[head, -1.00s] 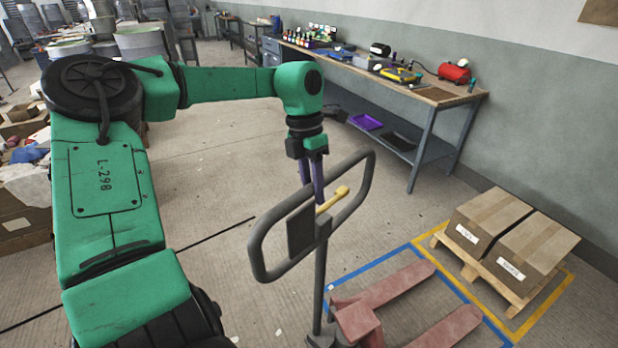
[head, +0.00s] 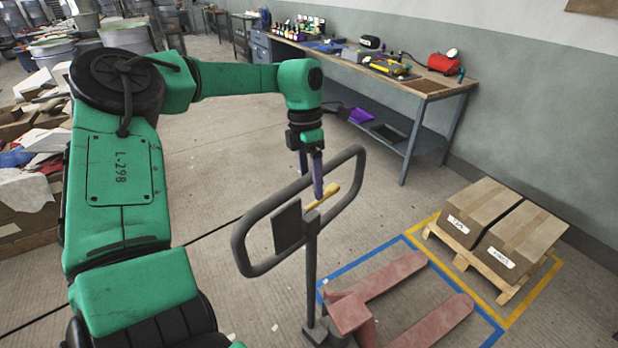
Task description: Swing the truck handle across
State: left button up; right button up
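The truck handle (head: 264,218) is a dark grey rounded loop on a post (head: 311,270), with a yellow lever (head: 328,196) inside the loop. The pallet truck (head: 385,275) below has faded red forks. My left gripper (head: 311,186) points down at the loop's upper bar, right of its middle. Its two purple fingers are apart. One is in front of the bar with its tip by the yellow lever; the other's lower end is hidden behind the bar. Whether they touch the bar, I cannot tell. My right gripper is not in view.
Two cardboard boxes (head: 484,209) sit on a wooden pallet (head: 466,262) inside yellow floor tape, right of the truck's blue-taped bay. A workbench (head: 429,84) with tools lines the wall. Boxes and debris (head: 34,175) lie at left.

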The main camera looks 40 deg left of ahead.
pick_arm(q)
jog(key=shift+s+r, duration=0.1)
jog(key=shift+s, duration=0.1)
jog(key=a+r+p, duration=0.1)
jog(key=r+p, duration=0.3)
jog(key=r, duration=0.6)
jog(key=s+a+r+p, duration=0.1)
jog(key=r+p, duration=0.3)
jog(key=r, duration=0.6)
jog(key=shift+s+a+r, duration=0.3)
jog(key=shift+a, duration=0.25)
jog(key=shift+w, duration=0.1)
